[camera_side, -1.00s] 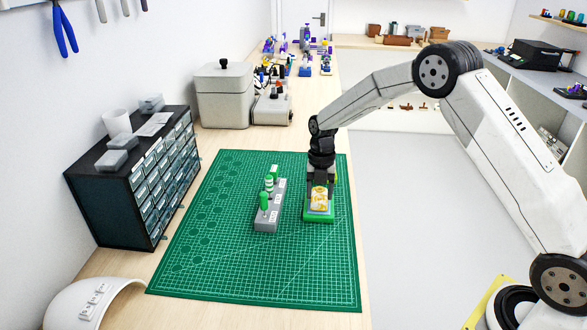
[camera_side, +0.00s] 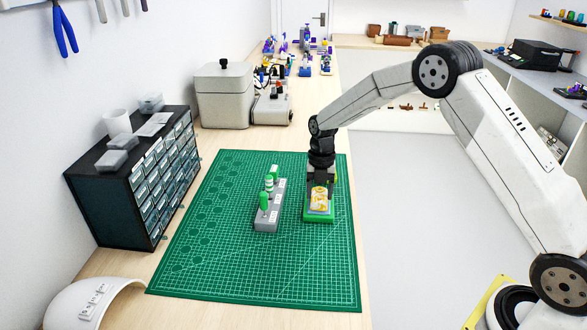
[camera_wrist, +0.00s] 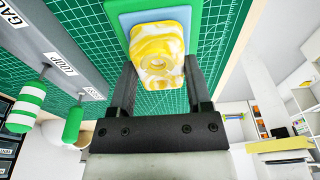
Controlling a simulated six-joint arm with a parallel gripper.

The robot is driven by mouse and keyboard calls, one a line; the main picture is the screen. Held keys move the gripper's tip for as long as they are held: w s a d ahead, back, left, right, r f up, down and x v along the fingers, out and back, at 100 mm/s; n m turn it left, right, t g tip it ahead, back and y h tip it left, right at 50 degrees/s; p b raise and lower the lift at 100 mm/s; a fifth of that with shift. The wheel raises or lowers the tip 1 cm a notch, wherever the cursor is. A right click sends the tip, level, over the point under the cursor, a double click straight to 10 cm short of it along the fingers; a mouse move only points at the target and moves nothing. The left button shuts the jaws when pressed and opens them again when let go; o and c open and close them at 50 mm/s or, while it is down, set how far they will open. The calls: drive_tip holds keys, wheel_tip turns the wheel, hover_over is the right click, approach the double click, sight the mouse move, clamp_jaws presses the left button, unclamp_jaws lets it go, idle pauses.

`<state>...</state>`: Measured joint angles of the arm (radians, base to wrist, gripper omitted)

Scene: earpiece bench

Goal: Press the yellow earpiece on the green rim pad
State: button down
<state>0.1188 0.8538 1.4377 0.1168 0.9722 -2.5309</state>
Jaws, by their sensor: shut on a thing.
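The yellow and white marbled earpiece (camera_side: 319,201) is held in my gripper (camera_side: 319,188) at the right part of the green mat. In the wrist view the earpiece (camera_wrist: 158,52) sits between the two dark fingers (camera_wrist: 160,88), and its rounded, recessed face shows. Right at the earpiece is a green pad (camera_side: 319,218). In the wrist view a light blue surface with a green edge (camera_wrist: 94,8) shows behind the earpiece. I cannot tell whether the earpiece touches the pad.
A grey labelled rack (camera_side: 266,222) with green and green-white handled tools stands just left of the pad. A dark drawer cabinet (camera_side: 120,200) is further left, and a white curved shell (camera_side: 95,300) is at the front left. The front of the mat (camera_side: 260,275) is clear.

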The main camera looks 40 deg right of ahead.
sight(322, 195)
unclamp_jaws()
drive_tip(key=shift+f, duration=0.1)
wheel_tip(322, 195, up, 8)
drive_tip(key=shift+w+d, duration=0.4)
drive_tip(key=shift+f, duration=0.1)
idle(0.4)
drive_tip(key=s+m, duration=0.1)
drive_tip(key=m, duration=0.1)
drive_tip(key=shift+s+a+m, duration=0.3)
drive_tip(key=shift+s+a, duration=0.05)
drive_tip(key=shift+s, duration=0.05)
drive_tip(key=s+a+m+t, duration=0.2)
drive_tip(key=s+m, duration=0.9)
drive_tip(key=m, duration=0.1)
drive_tip(key=s+a+f+m+t+h, duration=0.1)
drive_tip(key=s+a+m, duration=0.1)
drive_tip(key=s+m, duration=0.9)
drive_tip(key=shift+a+m+t, duration=0.25)
drive_tip(key=shift+m+t, duration=0.15)
drive_tip(key=shift+m, duration=0.2)
